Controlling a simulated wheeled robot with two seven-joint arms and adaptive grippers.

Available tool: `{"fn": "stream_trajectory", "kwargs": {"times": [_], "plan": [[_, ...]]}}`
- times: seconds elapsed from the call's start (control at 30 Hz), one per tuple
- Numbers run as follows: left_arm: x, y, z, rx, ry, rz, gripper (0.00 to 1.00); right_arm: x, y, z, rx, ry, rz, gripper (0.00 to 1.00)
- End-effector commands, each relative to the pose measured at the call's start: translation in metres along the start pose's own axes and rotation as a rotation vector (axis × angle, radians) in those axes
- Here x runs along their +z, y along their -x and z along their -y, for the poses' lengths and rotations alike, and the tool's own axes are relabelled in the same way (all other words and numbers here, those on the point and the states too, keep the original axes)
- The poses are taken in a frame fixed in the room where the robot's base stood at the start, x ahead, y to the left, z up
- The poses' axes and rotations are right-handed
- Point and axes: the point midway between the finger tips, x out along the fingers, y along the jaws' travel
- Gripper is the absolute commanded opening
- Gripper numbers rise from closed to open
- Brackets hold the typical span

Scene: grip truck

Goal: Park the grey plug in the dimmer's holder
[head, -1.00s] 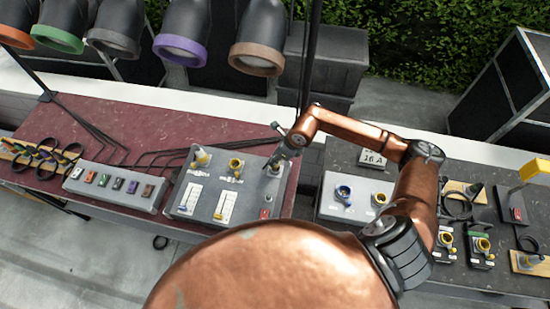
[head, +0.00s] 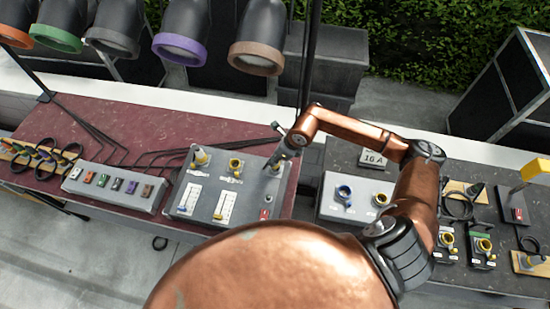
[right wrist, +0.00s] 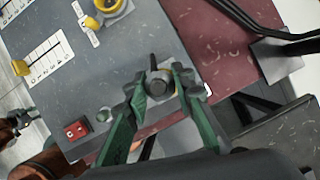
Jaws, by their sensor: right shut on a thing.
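The grey dimmer box (head: 181,206) stands on the dark red table, with two sliders and yellow sockets on its top. My right gripper (right wrist: 157,88) is over the dimmer's right back corner, also seen in the head view (head: 273,166). Its green fingers are shut on the dark grey plug (right wrist: 158,76), which points away from the wrist camera. The plug is above or at the dimmer's top; I cannot tell whether it touches the holder, which is hidden beneath it.
A row of coloured switches (head: 116,187) lies left of the dimmer. A red switch (right wrist: 77,130) sits on the dimmer's near right corner. A second table to the right holds a box with blue and yellow sockets (head: 344,193). Stage lamps (head: 180,48) hang behind.

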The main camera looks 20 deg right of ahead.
Motion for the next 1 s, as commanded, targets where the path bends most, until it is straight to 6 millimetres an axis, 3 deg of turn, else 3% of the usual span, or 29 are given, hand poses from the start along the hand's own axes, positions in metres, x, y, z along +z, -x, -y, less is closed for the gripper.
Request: {"fn": "stream_trajectory", "kwargs": {"times": [1.0], "plan": [[0.002, -0.015, -0.001, 0.000, 0.000, 0.001, 0.30, -0.005, -0.014, 0.000, 0.000, 0.000, 0.001, 0.00]]}}
